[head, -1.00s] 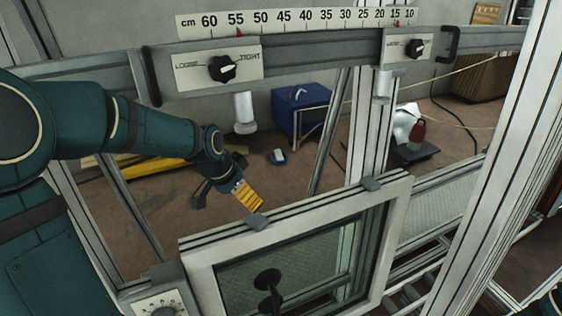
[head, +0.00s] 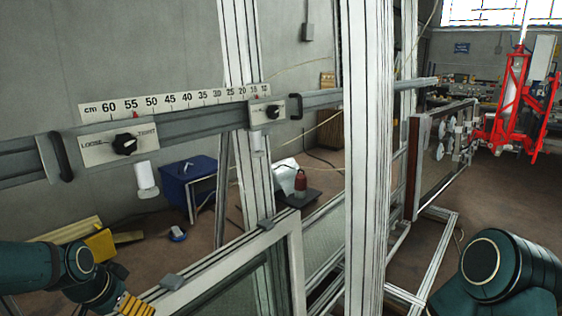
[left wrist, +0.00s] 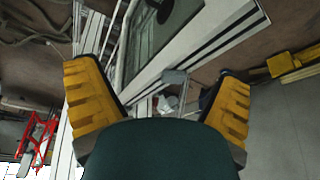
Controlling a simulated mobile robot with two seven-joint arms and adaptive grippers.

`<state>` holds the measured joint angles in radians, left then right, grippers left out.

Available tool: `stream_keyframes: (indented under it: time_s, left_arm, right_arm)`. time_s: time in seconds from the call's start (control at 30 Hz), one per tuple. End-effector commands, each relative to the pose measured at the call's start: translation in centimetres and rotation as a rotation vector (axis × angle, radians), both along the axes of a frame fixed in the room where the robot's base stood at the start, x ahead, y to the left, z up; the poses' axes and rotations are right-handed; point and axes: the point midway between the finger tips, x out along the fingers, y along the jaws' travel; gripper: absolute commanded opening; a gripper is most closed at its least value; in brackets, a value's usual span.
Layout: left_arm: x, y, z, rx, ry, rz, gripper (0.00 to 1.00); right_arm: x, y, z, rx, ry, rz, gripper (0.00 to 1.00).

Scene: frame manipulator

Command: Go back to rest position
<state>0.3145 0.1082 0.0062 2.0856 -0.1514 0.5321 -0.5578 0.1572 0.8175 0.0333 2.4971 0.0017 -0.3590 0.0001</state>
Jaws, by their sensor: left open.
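My left gripper (head: 130,308) is at the lower left of the head view, beside the near left corner of the framed window (head: 238,262); only part of it shows there. In the left wrist view its two yellow fingers (left wrist: 165,100) are spread wide with nothing between them. The window frame also shows beyond the fingers in the left wrist view (left wrist: 197,42). My right arm enters at the lower right of the head view, but its gripper is out of view.
A rail with a centimetre scale (head: 178,103) and a loose/tight knob (head: 125,143) crosses the left. An upright aluminium post (head: 368,170) stands mid-view. A blue box (head: 188,178) and a red bottle (head: 300,183) are behind.

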Motion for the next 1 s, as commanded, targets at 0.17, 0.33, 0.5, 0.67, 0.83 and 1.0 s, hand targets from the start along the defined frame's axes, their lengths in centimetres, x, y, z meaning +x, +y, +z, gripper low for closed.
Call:
stream_keyframes:
  time_s: [0.17, 0.33, 0.5, 0.67, 0.83, 1.0]
  left_arm:
    - [0.3, -4.8, -8.8, -0.085, 0.051, 0.037, 0.93]
    - [-0.8, -10.0, -17.3, -0.170, 0.105, 0.106, 0.93]
    - [-4.4, -16.0, -26.8, -0.252, 0.187, 0.207, 0.93]
    - [-8.8, -20.2, -33.3, -0.299, 0.259, 0.304, 0.93]
    - [-11.8, -22.2, -36.3, -0.317, 0.297, 0.368, 0.93]
    - [-12.3, -22.5, -36.8, -0.321, 0.302, 0.383, 0.93]
  right_arm:
    - [-0.1, 0.1, -2.4, -0.002, 0.003, 0.002, 0.47]
    - [-0.1, 0.2, -4.6, -0.004, 0.006, 0.003, 0.47]
    - [-0.3, 0.3, -7.3, -0.007, 0.012, 0.006, 0.47]
    - [-0.4, 0.4, -9.4, -0.009, 0.015, 0.007, 0.47]
    - [-0.4, 0.5, -10.4, -0.011, 0.017, 0.008, 0.47]
    - [-0.4, 0.5, -10.5, -0.011, 0.017, 0.008, 0.47]
